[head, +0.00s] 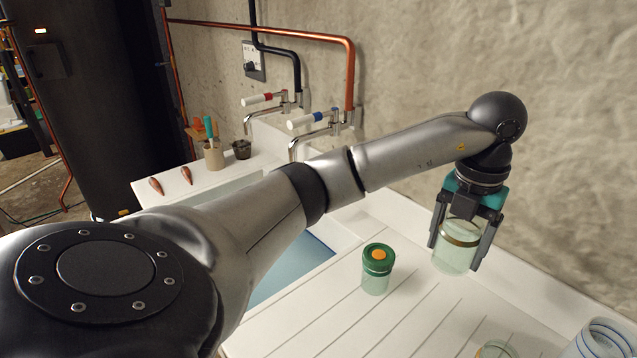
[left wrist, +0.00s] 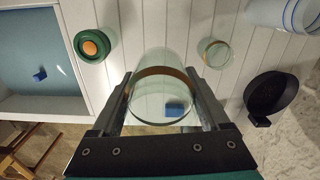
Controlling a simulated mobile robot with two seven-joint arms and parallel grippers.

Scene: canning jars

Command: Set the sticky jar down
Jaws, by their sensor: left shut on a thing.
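A clear greenish glass jar with a brown-gold band near its top (head: 455,256) is held upright in my left gripper (head: 456,250), over the white ridged drainboard at the right. The gripper is shut with one finger on each side of the jar. The jar also shows between the fingers in the left wrist view (left wrist: 160,72). I cannot tell whether its base touches the drainboard, nor see any stickiness on it. My right gripper is not in view.
A green-lidded jar with an orange spot (head: 377,270) stands left of the held jar. A small glass (head: 494,349) and a blue-striped vessel (head: 602,340) are at the front right. The sink basin (head: 292,272) lies left. Open drainboard (head: 420,310) lies in front.

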